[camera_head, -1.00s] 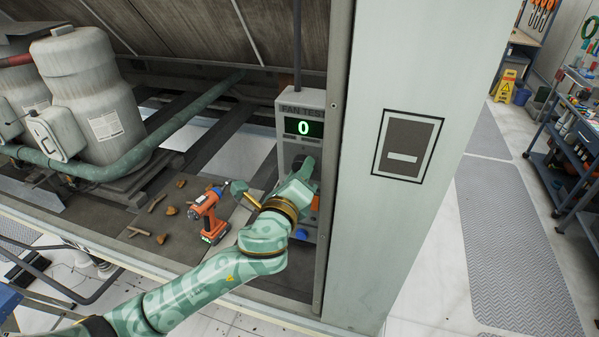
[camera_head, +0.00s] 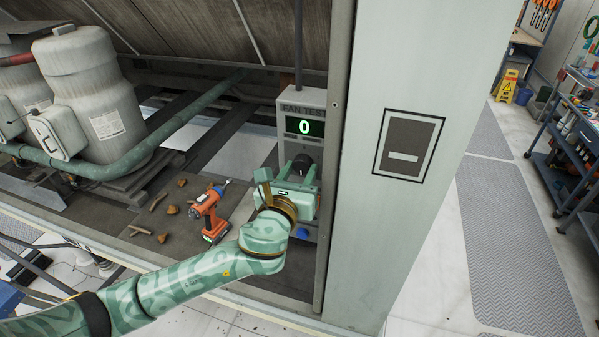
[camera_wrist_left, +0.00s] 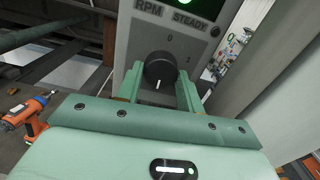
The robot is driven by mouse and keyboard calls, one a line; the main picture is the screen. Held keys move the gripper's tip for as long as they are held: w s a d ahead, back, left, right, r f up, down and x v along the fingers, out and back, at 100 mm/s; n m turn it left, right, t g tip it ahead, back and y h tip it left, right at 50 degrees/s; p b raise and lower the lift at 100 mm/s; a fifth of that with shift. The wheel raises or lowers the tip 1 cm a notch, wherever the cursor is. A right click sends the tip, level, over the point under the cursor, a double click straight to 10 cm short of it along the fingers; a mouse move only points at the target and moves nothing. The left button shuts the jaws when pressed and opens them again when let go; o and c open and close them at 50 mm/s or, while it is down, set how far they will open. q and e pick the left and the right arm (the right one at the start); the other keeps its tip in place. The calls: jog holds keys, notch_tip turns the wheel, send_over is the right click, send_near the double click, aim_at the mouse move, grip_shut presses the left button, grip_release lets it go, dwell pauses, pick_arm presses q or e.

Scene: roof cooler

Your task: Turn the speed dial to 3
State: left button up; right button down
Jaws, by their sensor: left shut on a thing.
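The grey fan test box (camera_head: 303,98) stands against the pillar, and its green display (camera_head: 304,127) reads 0. The black speed dial (camera_head: 302,163) is below the display, partly hidden by my gripper. In the left wrist view the dial (camera_wrist_left: 160,72) sits between the fingers, with its white line pointing down toward my gripper. The marks 0 and 1 show above it and to its right; other marks are hidden. My left gripper (camera_head: 298,172) is shut on the dial, and its fingers show on both sides of it in the wrist view (camera_wrist_left: 160,88). My right gripper is not in view.
An orange drill (camera_head: 207,213) stands on the roof unit's floor left of my arm, with small brown debris (camera_head: 172,210) near it. A pale pillar (camera_head: 405,230) rises close on the right of the box. A blue button (camera_head: 302,232) is below the dial.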

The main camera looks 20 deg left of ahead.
pick_arm(q)
jog(key=shift+f+m, duration=0.2)
jog(key=shift+m, duration=0.3)
jog(key=o, duration=1)
jog(key=shift+r, duration=0.1)
jog(key=s+b, duration=0.1)
jog(key=s, duration=0.4)
jog(key=s+b, duration=0.1)
jog(key=s, duration=0.5)
jog(key=s+b, duration=0.1)
jog(key=s, duration=0.4)
jog(key=shift+s+a+b, duration=0.2)
jog(key=shift+a+b, duration=0.1)
jog(key=shift+b, duration=0.05)
